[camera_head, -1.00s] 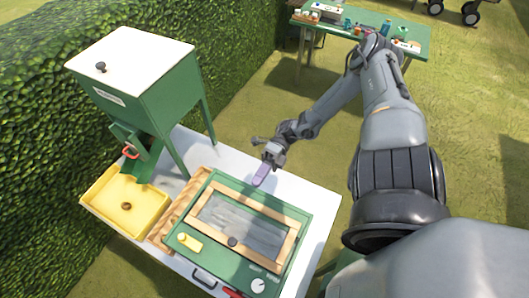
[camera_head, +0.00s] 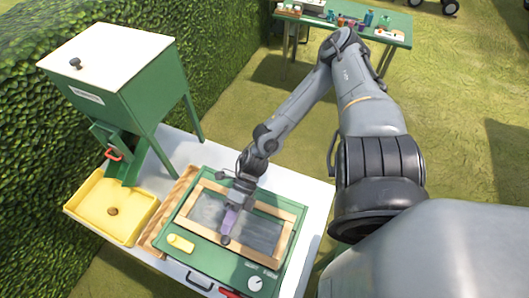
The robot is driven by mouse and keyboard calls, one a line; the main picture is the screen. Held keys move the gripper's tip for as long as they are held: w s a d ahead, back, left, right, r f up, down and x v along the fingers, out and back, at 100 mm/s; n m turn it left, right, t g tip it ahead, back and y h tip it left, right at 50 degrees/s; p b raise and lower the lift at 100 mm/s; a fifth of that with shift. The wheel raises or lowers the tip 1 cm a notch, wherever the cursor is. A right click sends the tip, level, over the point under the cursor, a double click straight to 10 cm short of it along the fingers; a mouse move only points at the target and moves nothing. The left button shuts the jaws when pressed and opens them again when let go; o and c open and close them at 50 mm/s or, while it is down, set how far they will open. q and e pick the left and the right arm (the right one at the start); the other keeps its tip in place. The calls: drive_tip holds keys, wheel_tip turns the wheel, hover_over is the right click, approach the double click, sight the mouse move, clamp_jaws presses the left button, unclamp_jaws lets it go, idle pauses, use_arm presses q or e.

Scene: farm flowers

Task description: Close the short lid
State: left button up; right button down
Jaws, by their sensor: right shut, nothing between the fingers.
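A green box (camera_head: 184,221) lies on the white table, with a wood-framed lid (camera_head: 262,207) and a grey, glass-like panel (camera_head: 262,233) inside the frame. The lid looks flat on the box. My right gripper (camera_head: 226,238) is shut and empty, its purple-grey fingers pointing down over the panel near the lid's front edge. Whether the fingertips touch the lid I cannot tell. They cover the spot where the dark knob sits. My left gripper is not in view.
A green hopper (camera_head: 150,90) with a white top (camera_head: 105,58) stands at the left, above a yellow tray (camera_head: 110,212). The box has a yellow part (camera_head: 180,243), a white dial (camera_head: 255,283) and a dark handle (camera_head: 199,281). A hedge borders the left. Another green table (camera_head: 345,25) stands behind.

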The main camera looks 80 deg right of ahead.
sight(227, 242)
drive_tip(key=a+f+b, duration=0.1)
drive_tip(key=f+b, duration=0.1)
drive_tip(key=f, duration=0.1)
drive_tip(key=a+f+b, duration=0.1)
drive_tip(key=shift+w+a+f, duration=0.2)
drive_tip(key=shift+w+a, duration=0.1)
drive_tip(key=shift+w, duration=0.05)
drive_tip(key=shift+w+a+f+b, duration=0.1)
drive_tip(key=shift+a+f+b, duration=0.25)
drive_tip(key=shift+f+b, duration=0.4)
